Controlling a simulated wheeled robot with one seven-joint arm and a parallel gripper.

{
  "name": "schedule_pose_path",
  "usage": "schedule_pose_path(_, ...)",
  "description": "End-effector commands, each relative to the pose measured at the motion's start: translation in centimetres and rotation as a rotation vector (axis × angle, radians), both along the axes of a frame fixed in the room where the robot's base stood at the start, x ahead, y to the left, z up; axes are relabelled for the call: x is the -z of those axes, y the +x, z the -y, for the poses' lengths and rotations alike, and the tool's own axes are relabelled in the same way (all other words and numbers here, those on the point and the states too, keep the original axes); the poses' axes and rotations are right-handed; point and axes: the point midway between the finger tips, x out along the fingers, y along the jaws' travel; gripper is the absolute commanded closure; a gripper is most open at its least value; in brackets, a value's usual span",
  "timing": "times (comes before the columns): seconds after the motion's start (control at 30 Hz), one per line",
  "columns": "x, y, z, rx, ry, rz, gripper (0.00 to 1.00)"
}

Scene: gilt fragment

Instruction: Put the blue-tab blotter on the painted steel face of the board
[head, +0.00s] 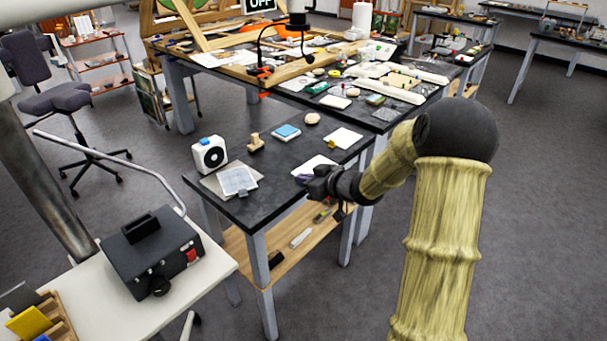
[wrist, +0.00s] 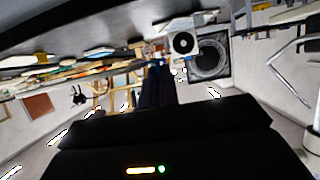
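A white blotter (head: 316,165) lies on the near dark table, with a small bluish-purple tab (head: 303,177) at its front left. My gripper (head: 313,186) is at the table's front edge, beside that tab; I cannot tell whether they touch. The gripper's dark body (wrist: 160,140) fills the lower wrist view, and its finger opening is not clear. A grey flat board (head: 213,186) lies at the table's left end, with a paler panel (head: 238,180) and grey tab on it. I cannot tell which face is painted steel. A second white sheet (head: 345,139) has a yellow tab.
A white box with a black round front (head: 209,155) stands behind the grey board; it also shows in the wrist view (wrist: 183,43). A wooden stamp-like piece (head: 255,142) and a blue-topped block (head: 286,133) stand mid-table. Bare tabletop (head: 265,190) lies between board and gripper.

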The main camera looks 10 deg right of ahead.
Motion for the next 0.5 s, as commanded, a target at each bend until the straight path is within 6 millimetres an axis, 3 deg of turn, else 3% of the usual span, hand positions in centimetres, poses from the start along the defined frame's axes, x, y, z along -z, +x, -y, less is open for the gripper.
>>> schedule_pose_path(0.33,3.7,-1.8,-0.1,0.064,-0.001,-0.005,1.0)
schedule_pose_path(0.5,7.7,-3.6,-0.4,0.123,0.002,-0.013,1.0)
